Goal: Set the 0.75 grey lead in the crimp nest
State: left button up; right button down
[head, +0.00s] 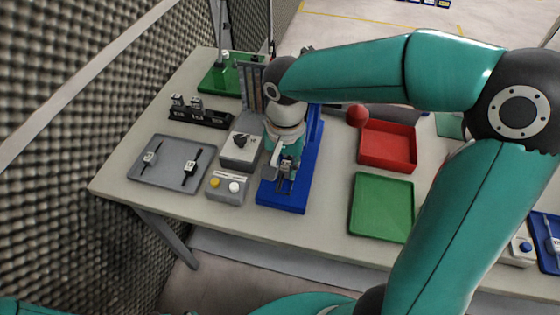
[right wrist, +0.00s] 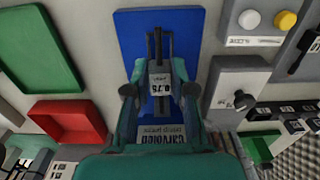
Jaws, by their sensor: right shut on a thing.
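My right gripper (head: 286,165) is over the front part of the blue base (head: 292,198). In the right wrist view, the gripper (right wrist: 160,88) is shut on a lead with a pale tag (right wrist: 161,84) marked 0.75. The lead's dark ends run along the blue base, close to a dark narrow fixture (right wrist: 158,45), which looks like the crimp nest. I cannot tell whether the lead touches it or sits in it. The arm hides much of the press behind. My left gripper is not in view.
A grey tray (head: 160,178) holds two tagged leads. A knob box (head: 240,150) and a button box (head: 228,190) stand left of the base. A black rack (head: 205,117) is behind. A red tray (head: 388,148) and an empty green tray (head: 381,205) lie right. A red ball knob (head: 357,115) stands near the arm.

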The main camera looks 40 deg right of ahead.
aim_at(284, 189)
dwell(0.3)
jog(key=shift+f+b, duration=2)
jog(key=shift+f, duration=0.2)
jog(key=shift+f+b, duration=0.4)
jog(key=shift+b, duration=0.05)
jog(key=c, duration=0.9)
grip_release()
jog(key=shift+r, duration=0.1)
notch_tip(284, 189, up, 12)
jog(key=shift+f, duration=0.15)
